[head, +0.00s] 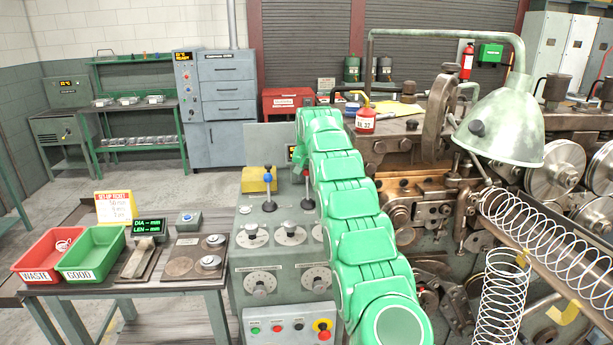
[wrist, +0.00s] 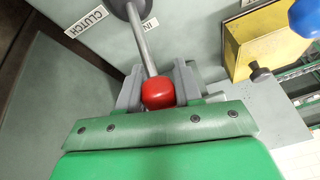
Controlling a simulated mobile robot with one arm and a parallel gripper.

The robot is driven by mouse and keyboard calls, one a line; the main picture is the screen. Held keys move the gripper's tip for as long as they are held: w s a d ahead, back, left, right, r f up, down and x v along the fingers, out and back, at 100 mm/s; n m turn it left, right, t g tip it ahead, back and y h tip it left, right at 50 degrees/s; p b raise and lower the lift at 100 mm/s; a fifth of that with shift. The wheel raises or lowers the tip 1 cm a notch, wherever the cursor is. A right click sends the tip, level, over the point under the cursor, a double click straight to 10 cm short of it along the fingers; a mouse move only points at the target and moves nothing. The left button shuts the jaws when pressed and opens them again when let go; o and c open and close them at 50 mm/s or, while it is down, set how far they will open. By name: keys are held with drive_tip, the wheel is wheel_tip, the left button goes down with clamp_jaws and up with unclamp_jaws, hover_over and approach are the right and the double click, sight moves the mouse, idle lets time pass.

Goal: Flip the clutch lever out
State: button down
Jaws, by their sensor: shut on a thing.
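The clutch lever is a grey rod (wrist: 142,45) with a red knob (wrist: 158,93) in the wrist view. It rises from a dark round base on a grey panel, beside a CLUTCH label (wrist: 86,22) and an IN label (wrist: 150,24). My gripper (wrist: 157,84) is shut on the red knob, with one grey finger on each side. In the head view the lever's red knob (head: 308,171) shows just left of my green arm, on top of the grey control cabinet. My arm hides most of the gripper there.
A blue-knobbed lever (head: 268,180) and a yellow box (head: 256,182) stand left of the clutch lever. Dials (head: 290,235) and buttons line the cabinet front. The coiling machine (head: 430,200) and its lamp (head: 505,125) crowd the right. A bench with red and green bins (head: 95,250) is at left.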

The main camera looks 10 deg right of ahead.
sight(307, 178)
drive_tip(key=shift+s+r+t, duration=0.25)
drive_tip(key=shift+s+t, duration=0.3)
drive_tip(key=shift+t, duration=0.15)
drive_tip(key=shift+s+r+t, duration=0.2)
drive_tip(key=shift+s+t, duration=0.35)
drive_tip(key=shift+t, duration=0.15)
idle(0.4)
drive_tip(key=shift+s, duration=0.15)
drive_tip(key=shift+r, duration=0.15)
drive_tip(key=shift+s+t, duration=0.55)
drive_tip(key=shift+t, duration=0.15)
drive_tip(key=shift+s, duration=0.1)
drive_tip(key=shift+s+t, duration=1.4)
drive_tip(key=shift+t, duration=0.4)
drive_tip(key=c, duration=0.8)
unclamp_jaws()
